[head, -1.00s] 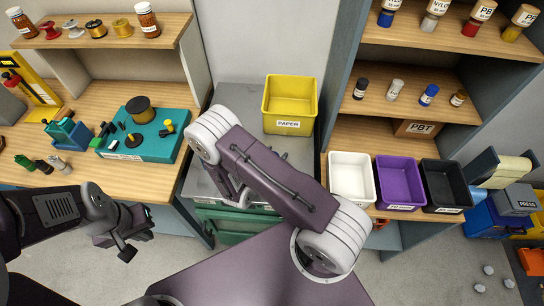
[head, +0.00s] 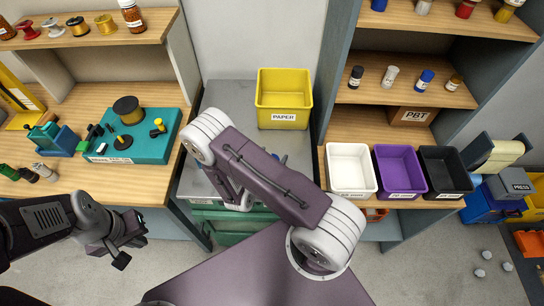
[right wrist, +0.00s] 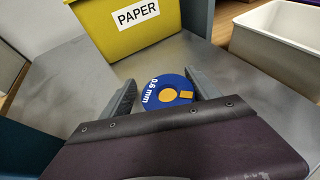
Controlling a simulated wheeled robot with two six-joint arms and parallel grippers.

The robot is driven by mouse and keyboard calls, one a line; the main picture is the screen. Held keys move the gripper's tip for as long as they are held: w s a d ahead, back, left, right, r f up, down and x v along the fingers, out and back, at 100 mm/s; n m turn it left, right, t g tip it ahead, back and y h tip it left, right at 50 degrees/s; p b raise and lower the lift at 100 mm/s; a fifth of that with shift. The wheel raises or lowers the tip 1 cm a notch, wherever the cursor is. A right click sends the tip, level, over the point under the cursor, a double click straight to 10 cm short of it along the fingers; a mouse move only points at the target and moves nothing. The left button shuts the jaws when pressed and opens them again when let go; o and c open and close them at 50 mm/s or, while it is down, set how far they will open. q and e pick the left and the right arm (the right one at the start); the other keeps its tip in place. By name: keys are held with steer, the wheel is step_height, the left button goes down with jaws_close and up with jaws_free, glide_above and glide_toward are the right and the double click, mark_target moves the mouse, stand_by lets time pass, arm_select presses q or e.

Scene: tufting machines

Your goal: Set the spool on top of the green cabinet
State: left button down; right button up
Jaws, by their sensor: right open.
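The spool (right wrist: 167,93) is a blue disc marked "0.6 mm" with a yellow centre. In the right wrist view it rests on the grey metal top of the green cabinet (right wrist: 72,95). My right gripper (right wrist: 163,85) is open, with one finger on each side of the spool and gaps visible. In the head view the cabinet's grey top (head: 228,93) and green front (head: 228,226) show below the yellow bin. My right arm covers the right gripper and most of the spool there. My left gripper (head: 132,243) is open and empty over the floor at the left.
A yellow PAPER bin (head: 285,98) stands at the back of the cabinet top. White (head: 350,170), purple (head: 400,171) and black bins stand on the shelf to the right. A workbench with a teal tray (head: 150,150) is to the left.

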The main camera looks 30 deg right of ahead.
steer(key=shift+s+r, duration=0.1)
steer(key=shift+r, duration=0.2)
steer(key=v, duration=1.2)
steer(key=shift+s+d, duration=0.1)
steer(key=shift+s+d+r+m+g, duration=0.1)
steer(key=shift+s+d+m+g, duration=0.05)
steer(key=shift+d+m+g, duration=0.15)
steer(key=s+d+m+g, duration=0.1)
steer(key=m+g, duration=0.1)
steer(key=s+d+r+m+g, duration=0.1)
steer(key=s+m+g, duration=0.1)
steer(key=s+d+r+m+g, duration=0.1)
steer(key=s+d+m, duration=0.1)
steer(key=m, duration=0.1)
steer(key=shift+s+g, duration=0.2)
steer(key=shift+g, duration=0.2)
steer(key=s+a+r+m+g+y, duration=0.2)
steer(key=s+a+m+g+y, duration=0.15)
steer(key=m+y, duration=0.75)
steer(key=w+r+m+t, duration=0.1)
steer(key=m, duration=0.1)
steer(key=w+a+r+m+t, duration=0.1)
steer(key=m, duration=0.1)
steer(key=w+r+m+t, duration=0.1)
steer(key=m, duration=0.2)
steer(key=shift+w+a+r, duration=0.1)
steer(key=shift+a, duration=0.25)
steer(key=shift+d, duration=0.1)
